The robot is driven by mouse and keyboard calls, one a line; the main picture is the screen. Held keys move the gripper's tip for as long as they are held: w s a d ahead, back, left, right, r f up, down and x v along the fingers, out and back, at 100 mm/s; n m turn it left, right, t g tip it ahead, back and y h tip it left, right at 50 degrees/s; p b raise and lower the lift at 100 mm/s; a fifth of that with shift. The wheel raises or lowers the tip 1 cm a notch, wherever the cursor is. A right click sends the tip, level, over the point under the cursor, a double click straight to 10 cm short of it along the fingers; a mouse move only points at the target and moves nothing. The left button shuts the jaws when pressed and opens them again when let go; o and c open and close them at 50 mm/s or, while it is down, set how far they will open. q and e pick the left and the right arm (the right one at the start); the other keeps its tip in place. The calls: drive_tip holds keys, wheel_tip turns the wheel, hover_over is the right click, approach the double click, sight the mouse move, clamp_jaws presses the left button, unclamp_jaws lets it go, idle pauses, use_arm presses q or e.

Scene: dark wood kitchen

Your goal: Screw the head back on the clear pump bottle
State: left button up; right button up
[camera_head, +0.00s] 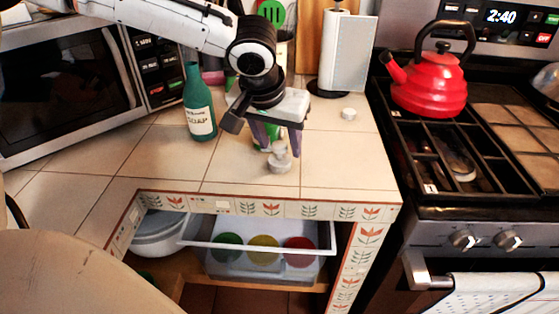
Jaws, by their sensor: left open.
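My left gripper (276,143) reaches down over the tiled counter from the upper left, with its fingers apart. A small whitish piece that looks like a pump head (280,158) is on the counter just below the fingertips. I cannot tell whether the fingers touch it. Something green (257,134) shows partly behind the fingers; its shape is hidden. I cannot make out a clear bottle body for certain. A small white round piece (348,114) lies on the counter to the right of the gripper. My right gripper is not in view.
A teal soap bottle (198,108) stands upright left of the gripper, near the microwave (68,82). A paper towel roll (347,52) stands behind. A red kettle (428,85) sits on the stove at right. An open drawer (318,236) is below the counter. The front counter tiles are clear.

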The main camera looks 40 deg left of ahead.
use_arm(q)
drive_tip(key=shift+w+f, duration=0.25)
drive_tip(key=shift+f, duration=0.3)
drive_tip(key=c, duration=1.1)
wheel_tip(320, 180, up, 10)
drive_tip(key=shift+r+p, duration=0.1)
drive_tip(key=shift+p, duration=0.55)
